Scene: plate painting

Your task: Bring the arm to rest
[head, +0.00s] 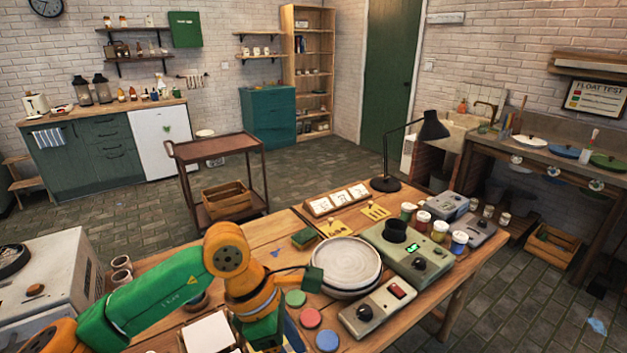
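My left arm, green and orange, comes in from the lower left and bends down over the near left part of the wooden table (455,275). My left gripper (288,302) is low over the table, left of a stack of pale plates (345,263). A green block-like tip shows beside the plates' left rim; I cannot tell whether it touches them. The rest of the gripper is partly hidden by the wrist, so its opening and any held thing are unclear. My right gripper is not in view.
Green, red and blue discs (310,318) lie near the gripper. A grey-green device (407,250), a control box (377,305), paint jars (440,230) and a black lamp (385,183) crowd the table's right side. A brown trolley (215,150) stands behind; open floor lies beyond.

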